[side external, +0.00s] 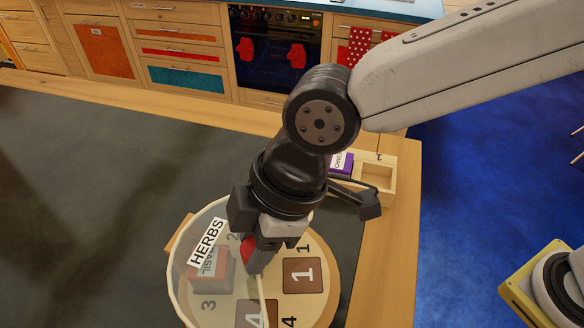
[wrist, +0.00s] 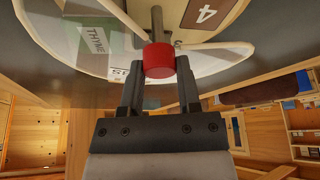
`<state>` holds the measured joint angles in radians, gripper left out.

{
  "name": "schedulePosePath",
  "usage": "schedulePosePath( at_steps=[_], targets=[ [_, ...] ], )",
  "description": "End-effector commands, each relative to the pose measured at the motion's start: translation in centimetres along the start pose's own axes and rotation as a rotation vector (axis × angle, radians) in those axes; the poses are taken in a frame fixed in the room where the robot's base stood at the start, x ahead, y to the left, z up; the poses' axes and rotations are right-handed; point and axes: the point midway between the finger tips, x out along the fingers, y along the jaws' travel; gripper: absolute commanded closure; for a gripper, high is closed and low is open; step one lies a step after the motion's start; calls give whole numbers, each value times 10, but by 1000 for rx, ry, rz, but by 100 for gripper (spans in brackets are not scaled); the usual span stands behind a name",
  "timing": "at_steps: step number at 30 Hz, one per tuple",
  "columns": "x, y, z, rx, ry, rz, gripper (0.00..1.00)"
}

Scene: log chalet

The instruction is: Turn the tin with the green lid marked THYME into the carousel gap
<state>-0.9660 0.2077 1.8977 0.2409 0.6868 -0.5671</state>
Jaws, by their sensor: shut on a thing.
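The round carousel (side external: 318,307) has numbered places with brown squares at 1 and 4. A clear curved cover marked HERBS (side external: 207,243) stands around its left part. A red-topped tin marked BASIL (side external: 207,278) sits behind it by number 3. The tin marked THYME (wrist: 95,40), with green on it, shows through the cover in the wrist view; I cannot make it out in the side view. My gripper (side external: 256,258) points down at the carousel and is shut on the red knob (wrist: 158,61), with a finger on each side (wrist: 158,75).
A wooden rack (side external: 389,186) stands behind the carousel at the table's right edge. It holds a purple-topped tin (side external: 342,163) and has an empty compartment. The dark table top (side external: 120,200) is clear at the left. Kitchen cabinets and an oven stand at the back.

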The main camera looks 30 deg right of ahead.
Motion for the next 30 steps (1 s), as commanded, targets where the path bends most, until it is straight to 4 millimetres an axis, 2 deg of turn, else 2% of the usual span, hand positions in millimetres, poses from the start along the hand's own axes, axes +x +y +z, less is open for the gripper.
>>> schedulePosePath(
  at_steps=[30],
  targets=[
    [-1, -2, -3, 598, 5, 249, 100]
  ],
)
